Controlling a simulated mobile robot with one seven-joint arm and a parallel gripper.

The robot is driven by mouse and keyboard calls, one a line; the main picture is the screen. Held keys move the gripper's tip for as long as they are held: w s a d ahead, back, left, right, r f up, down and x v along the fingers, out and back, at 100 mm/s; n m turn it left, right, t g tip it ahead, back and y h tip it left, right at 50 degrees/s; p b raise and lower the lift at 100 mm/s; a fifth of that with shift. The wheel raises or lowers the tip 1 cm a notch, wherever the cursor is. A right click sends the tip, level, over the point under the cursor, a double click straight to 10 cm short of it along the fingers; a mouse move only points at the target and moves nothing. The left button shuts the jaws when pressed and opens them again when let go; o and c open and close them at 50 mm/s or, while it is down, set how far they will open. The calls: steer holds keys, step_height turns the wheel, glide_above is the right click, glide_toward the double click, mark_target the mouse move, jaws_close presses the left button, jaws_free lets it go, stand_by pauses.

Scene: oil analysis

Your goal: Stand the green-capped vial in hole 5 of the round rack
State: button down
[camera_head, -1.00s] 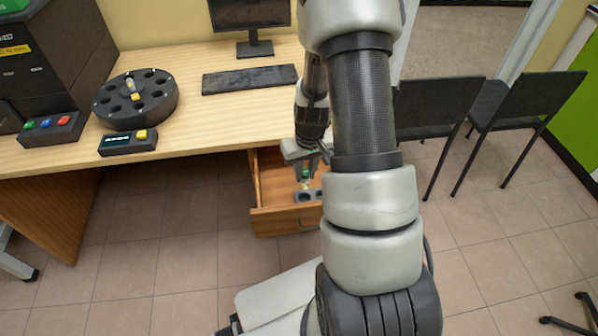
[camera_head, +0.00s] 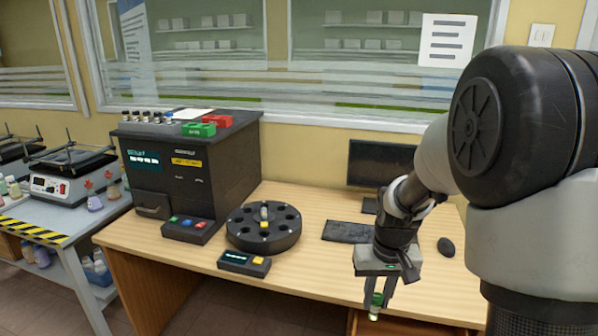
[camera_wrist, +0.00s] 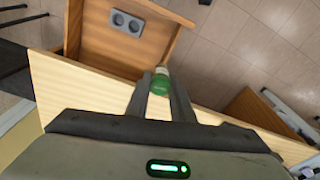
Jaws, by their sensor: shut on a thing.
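My gripper (camera_head: 376,296) is shut on the green-capped vial (camera_head: 375,307), which hangs below the fingers at the front edge of the desk, near the drawer. In the wrist view the green cap of the vial (camera_wrist: 160,82) sits between the two fingertips (camera_wrist: 160,98). The round rack (camera_head: 263,233) is black with several holes and stands on the desk left of my gripper. A yellow mark and a small light-coloured upright piece show at its middle. The hole numbers are too small to read.
A black machine (camera_head: 190,175) stands at left. The keyboard (camera_head: 347,232), monitor (camera_head: 380,163) and mouse (camera_head: 446,247) are behind my gripper. The open drawer (camera_wrist: 112,45) holds a grey two-hole holder (camera_wrist: 126,22).

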steer(key=s+a+r+p, duration=0.2)
steer(key=r+p, duration=0.9)
steer(key=p, duration=0.6)
steer(key=shift+s+a, duration=0.3)
steer(key=shift+a, duration=0.3)
steer(key=shift+d, duration=0.1)
